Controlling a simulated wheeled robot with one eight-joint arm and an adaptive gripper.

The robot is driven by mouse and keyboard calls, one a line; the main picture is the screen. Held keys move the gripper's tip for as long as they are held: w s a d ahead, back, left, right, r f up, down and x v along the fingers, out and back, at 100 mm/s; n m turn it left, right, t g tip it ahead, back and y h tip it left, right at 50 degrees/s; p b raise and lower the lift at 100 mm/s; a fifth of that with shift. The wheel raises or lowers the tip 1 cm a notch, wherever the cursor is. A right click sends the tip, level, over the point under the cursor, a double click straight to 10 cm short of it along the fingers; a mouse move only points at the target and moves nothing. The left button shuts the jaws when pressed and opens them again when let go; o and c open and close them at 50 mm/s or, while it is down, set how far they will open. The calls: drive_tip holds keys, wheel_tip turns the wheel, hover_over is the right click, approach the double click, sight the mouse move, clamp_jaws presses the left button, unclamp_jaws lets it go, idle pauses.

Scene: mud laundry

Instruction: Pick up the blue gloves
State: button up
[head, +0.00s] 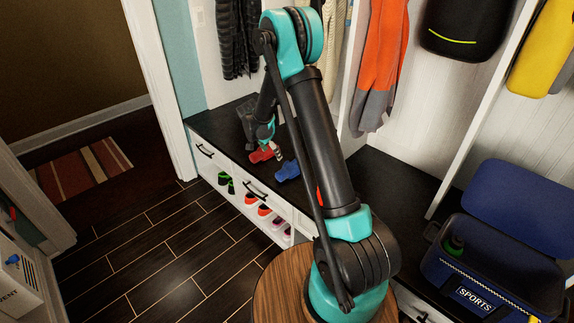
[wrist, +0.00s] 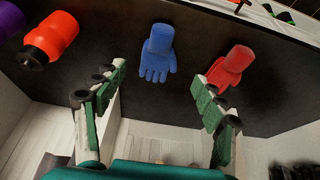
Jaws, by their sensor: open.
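The blue gloves (head: 287,170) lie on the black bench top, to the right of the red gloves (head: 261,154) in the head view. In the wrist view the blue gloves (wrist: 158,55) lie beyond the fingertips, between the two fingers' lines, cuff away from me. The red gloves (wrist: 231,66) are close to the right finger's tip there; I cannot tell whether they touch. My gripper (wrist: 163,75) is open and empty. In the head view my gripper (head: 272,150) is over the bench by the gloves, and its fingers are partly hidden.
An orange-red bottle (wrist: 50,40) stands or lies left of the left finger, beside a purple thing (wrist: 10,18). Shoes (head: 264,210) sit in cubbies under the bench (head: 215,121). An open blue sports box (head: 490,262) is at the right. A white divider (head: 345,75) rises behind my arm.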

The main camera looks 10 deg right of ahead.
approach(282, 171)
drive_tip(key=x, duration=0.5)
drive_tip(key=shift+w+a, duration=0.2)
drive_tip(key=shift+a, duration=0.05)
drive_tip(key=shift+s+d+x, duration=0.1)
drive_tip(key=shift+x, duration=1.35)
drive_tip(key=shift+s+d+x, duration=0.1)
drive_tip(key=shift+s+x, duration=0.05)
drive_tip(key=shift+x, duration=1.35)
drive_tip(key=shift+c, duration=0.5)
drive_tip(key=c, duration=1.2)
drive_tip(key=shift+o, duration=0.2)
